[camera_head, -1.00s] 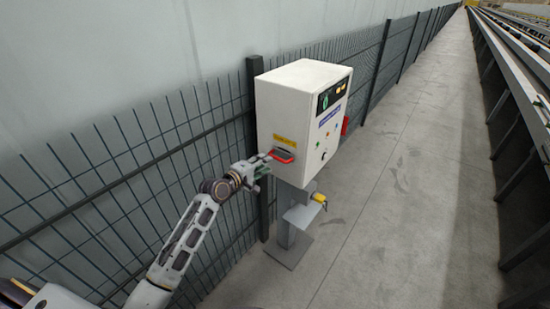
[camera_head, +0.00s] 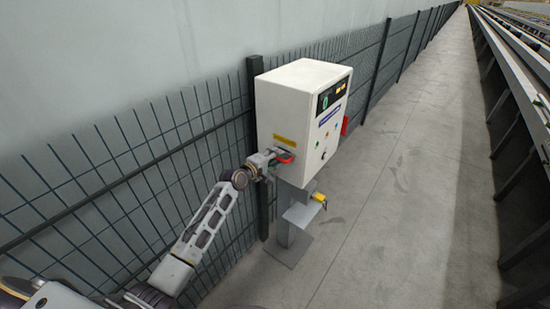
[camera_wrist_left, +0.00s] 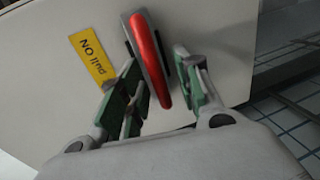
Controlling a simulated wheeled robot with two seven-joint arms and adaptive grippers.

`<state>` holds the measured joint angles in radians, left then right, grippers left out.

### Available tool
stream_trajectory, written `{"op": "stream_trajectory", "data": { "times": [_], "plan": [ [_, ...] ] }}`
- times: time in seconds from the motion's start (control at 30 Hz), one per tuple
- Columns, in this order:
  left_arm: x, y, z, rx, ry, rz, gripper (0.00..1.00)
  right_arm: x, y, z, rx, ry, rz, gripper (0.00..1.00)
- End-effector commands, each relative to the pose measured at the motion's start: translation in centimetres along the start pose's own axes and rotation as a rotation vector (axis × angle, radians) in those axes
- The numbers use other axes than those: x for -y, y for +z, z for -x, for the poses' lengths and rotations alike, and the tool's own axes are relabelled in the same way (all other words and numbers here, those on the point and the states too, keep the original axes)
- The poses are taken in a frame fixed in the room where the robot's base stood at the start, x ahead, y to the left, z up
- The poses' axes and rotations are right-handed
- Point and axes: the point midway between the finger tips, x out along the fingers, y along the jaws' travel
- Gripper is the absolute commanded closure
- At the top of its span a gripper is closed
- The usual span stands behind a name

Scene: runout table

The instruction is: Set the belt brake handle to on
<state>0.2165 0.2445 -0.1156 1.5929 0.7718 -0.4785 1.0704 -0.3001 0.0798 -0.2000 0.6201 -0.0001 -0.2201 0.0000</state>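The belt brake handle is a red bar (camera_wrist_left: 148,55) on the side of a white control box (camera_head: 278,104). In the head view the red handle (camera_head: 287,158) shows just beyond my left gripper (camera_head: 272,158). In the left wrist view my left gripper (camera_wrist_left: 163,88) has its green-padded fingers apart, one on each side of the handle's near end. A gap shows on the right side; whether the left finger touches is unclear. My right gripper is not in view.
The box stands on a grey post (camera_head: 287,235) with a small shelf (camera_head: 301,214). A wire mesh fence (camera_head: 110,185) runs behind it. Conveyor rails (camera_head: 515,60) line the right side. The concrete walkway (camera_head: 400,220) between is clear.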

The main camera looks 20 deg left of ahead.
Motion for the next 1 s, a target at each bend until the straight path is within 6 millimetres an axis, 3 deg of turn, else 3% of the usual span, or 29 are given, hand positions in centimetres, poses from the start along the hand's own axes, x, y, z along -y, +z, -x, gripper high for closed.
{"op": "stream_trajectory", "data": {
  "times": [0.37,0.63,1.0],
  "plan": [
    [-0.02,-0.02,-0.20,0.000,0.000,0.000,0.66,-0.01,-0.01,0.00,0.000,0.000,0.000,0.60],
    [-0.01,-0.03,-0.18,0.000,0.000,0.000,1.00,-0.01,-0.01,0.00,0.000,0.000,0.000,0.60],
    [0.07,-0.16,-0.14,-0.001,-0.001,0.000,1.00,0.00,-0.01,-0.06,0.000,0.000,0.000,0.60]
  ]
}}
